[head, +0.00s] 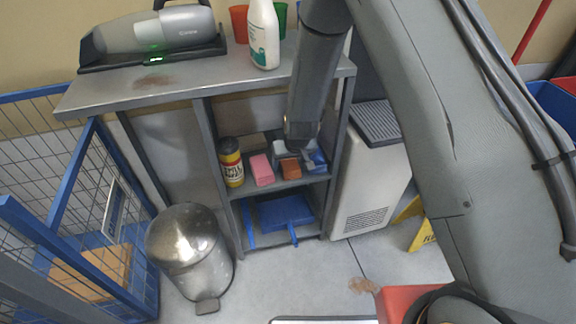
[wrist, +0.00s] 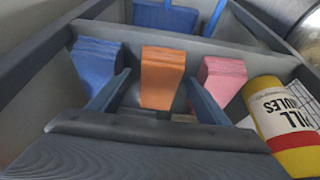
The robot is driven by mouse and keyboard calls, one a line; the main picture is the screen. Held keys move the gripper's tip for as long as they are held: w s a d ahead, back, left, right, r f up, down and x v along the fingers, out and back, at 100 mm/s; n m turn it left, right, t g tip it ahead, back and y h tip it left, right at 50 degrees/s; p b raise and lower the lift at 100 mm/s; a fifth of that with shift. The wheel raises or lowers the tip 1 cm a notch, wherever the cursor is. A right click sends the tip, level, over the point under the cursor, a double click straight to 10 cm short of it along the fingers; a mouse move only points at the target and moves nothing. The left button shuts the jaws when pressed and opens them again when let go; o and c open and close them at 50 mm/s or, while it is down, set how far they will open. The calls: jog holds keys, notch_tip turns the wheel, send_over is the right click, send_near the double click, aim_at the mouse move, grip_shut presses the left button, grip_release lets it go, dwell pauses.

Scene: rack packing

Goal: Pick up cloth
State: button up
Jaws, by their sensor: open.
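Three folded, cloth-like blocks lie side by side on the middle shelf: a pink one (head: 262,170), an orange one (head: 291,169) and a blue one (head: 317,160). The wrist view shows them as the blue block (wrist: 96,68), the orange block (wrist: 161,78) and the pink block (wrist: 222,80). I cannot tell which the task calls the cloth. My gripper (wrist: 158,80) is open and empty, with one finger on each side of the orange block's near part. In the head view my gripper (head: 298,156) is above the shelf, partly hidden by my arm.
A yellow can (head: 231,162) stands left of the pink block, close to my gripper. The shelf unit's posts and top (head: 180,85) enclose the space. A blue dustpan (head: 285,212) lies below. A metal bin (head: 190,245) and blue cage (head: 60,215) stand left.

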aim_at(290, 166)
jog(key=c, duration=1.1)
jog(key=shift+r, duration=0.15)
jog(key=shift+c, duration=0.2)
jog(key=shift+s+r, duration=0.15)
jog(key=shift+r, duration=0.05)
notch_tip(290, 166, up, 6)
jog(key=p, duration=0.4)
jog(key=shift+s+a+r+p, duration=0.1)
jog(key=shift+r+p, duration=0.15)
jog(key=shift+p, duration=0.05)
jog(key=s+a, duration=0.4)
jog(key=s, duration=0.4)
jog(key=s+a, duration=0.5)
jog(key=s, duration=0.4)
jog(key=shift+a, duration=0.25)
